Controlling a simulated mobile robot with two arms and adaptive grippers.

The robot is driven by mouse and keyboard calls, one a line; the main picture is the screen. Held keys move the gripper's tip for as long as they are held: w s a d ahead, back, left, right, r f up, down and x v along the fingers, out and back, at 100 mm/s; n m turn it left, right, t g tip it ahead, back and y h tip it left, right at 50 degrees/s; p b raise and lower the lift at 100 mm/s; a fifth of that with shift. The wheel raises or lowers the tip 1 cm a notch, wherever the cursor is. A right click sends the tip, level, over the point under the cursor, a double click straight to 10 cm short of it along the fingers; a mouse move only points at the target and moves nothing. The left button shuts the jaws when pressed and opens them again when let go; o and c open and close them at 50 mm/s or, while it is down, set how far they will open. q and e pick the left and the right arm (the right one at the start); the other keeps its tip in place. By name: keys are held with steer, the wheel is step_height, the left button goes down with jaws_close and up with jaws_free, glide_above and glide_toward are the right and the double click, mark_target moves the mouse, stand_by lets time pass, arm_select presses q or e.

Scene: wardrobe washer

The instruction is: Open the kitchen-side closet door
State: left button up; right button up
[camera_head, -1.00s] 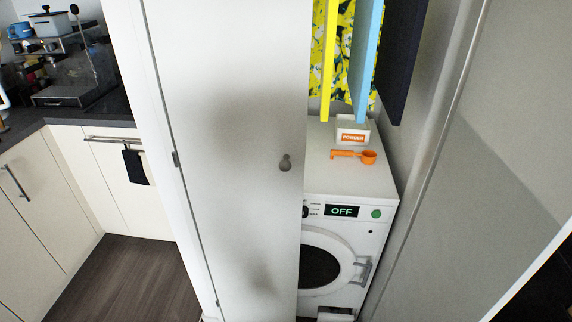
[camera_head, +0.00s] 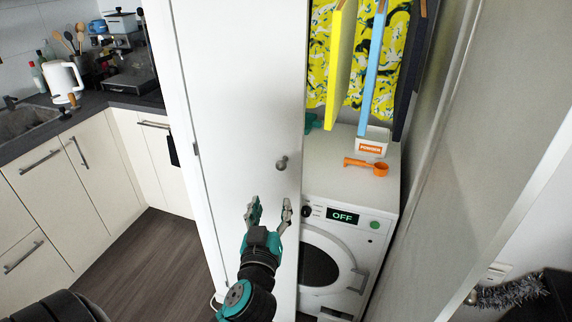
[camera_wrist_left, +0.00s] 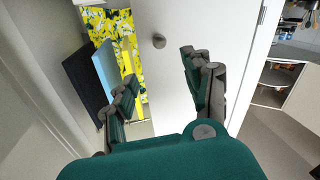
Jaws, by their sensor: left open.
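The kitchen-side closet door (camera_head: 235,90) is a tall white panel covering the left part of the closet. Its small round grey knob (camera_head: 282,163) sits near its right edge. My left gripper (camera_head: 269,208) is open and empty in front of the door, just below the knob in the head view. In the left wrist view the knob (camera_wrist_left: 159,41) shows beyond and roughly between the two open fingers (camera_wrist_left: 160,75), apart from them, with the door (camera_wrist_left: 210,25) behind. My right gripper is not in view.
Right of the door, a white washer (camera_head: 370,205) reading OFF carries an orange scoop (camera_head: 372,166) and a powder box (camera_head: 373,142). Clothes (camera_head: 340,60) hang above. A grey panel (camera_head: 450,170) stands at right. Kitchen cabinets (camera_head: 60,200) and open floor (camera_head: 150,255) are at left.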

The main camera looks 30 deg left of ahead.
arm_select(q)
steer(key=p, duration=0.2)
glide_toward(280, 167)
steer(key=p+x, duration=0.2)
steer(key=x, duration=0.8)
steer(key=shift+w+a+f+p, duration=0.15)
steer(key=shift+w+a+p, duration=0.2)
steer(key=shift+w, duration=0.25)
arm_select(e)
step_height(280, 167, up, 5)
arm_select(q)
steer(key=shift+c, duration=0.3)
jaws_close()
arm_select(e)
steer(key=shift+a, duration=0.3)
